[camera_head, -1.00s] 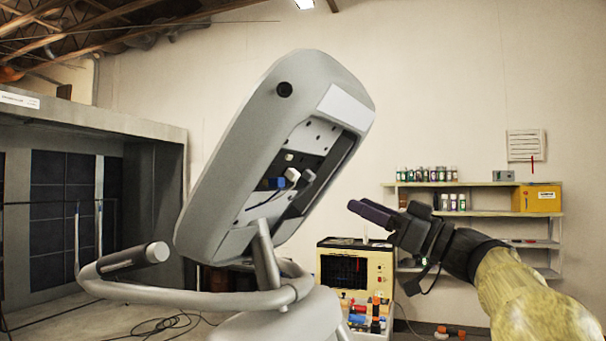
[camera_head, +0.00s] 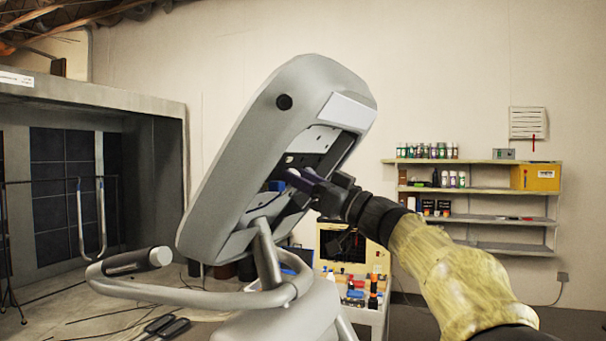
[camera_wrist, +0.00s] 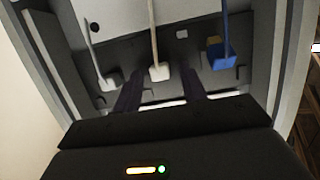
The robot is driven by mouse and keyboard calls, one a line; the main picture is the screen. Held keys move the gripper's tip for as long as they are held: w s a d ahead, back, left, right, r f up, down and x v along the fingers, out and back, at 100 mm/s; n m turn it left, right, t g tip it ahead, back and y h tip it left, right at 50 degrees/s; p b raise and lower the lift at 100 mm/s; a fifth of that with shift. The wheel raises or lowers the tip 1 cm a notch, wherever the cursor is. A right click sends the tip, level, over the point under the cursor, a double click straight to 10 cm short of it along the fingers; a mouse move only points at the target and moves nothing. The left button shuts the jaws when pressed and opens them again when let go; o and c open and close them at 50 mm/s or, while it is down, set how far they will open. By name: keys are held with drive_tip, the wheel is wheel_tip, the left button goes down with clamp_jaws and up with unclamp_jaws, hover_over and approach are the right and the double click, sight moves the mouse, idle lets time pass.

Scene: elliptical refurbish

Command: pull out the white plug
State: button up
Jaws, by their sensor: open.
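The white plug (camera_wrist: 159,72), with its pale cable, sits in the dark socket panel (camera_wrist: 190,48) inside the console's open back. In the wrist view it is between a grey plug (camera_wrist: 110,80) on the left and a blue plug (camera_wrist: 222,57) on the right. My gripper (camera_wrist: 160,82) is open, one finger to each side of the white plug in the picture; I see no contact. In the head view my gripper (camera_head: 301,178) is at the console opening and hides the white and grey plugs. The blue plug (camera_head: 277,185) shows beside its fingers.
The grey console housing (camera_head: 262,130) surrounds the opening, with its edges close around my gripper. A curved handrail (camera_head: 200,299) runs below. A cart with bottles (camera_head: 358,295) stands behind, and a wall shelf (camera_head: 480,190) is at the right.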

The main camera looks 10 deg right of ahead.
clamp_jaws()
drive_tip(key=shift+s+d+f+b, duration=0.4)
drive_tip(key=shift+d+f+b, duration=0.05)
drive_tip(key=shift+f, duration=0.2)
unclamp_jaws()
drive_tip(key=shift+s+d, duration=0.1)
drive_tip(key=shift+s, duration=0.05)
drive_tip(key=b+v, duration=0.7)
drive_tip(key=v, duration=1)
drive_tip(key=shift+b, duration=0.3)
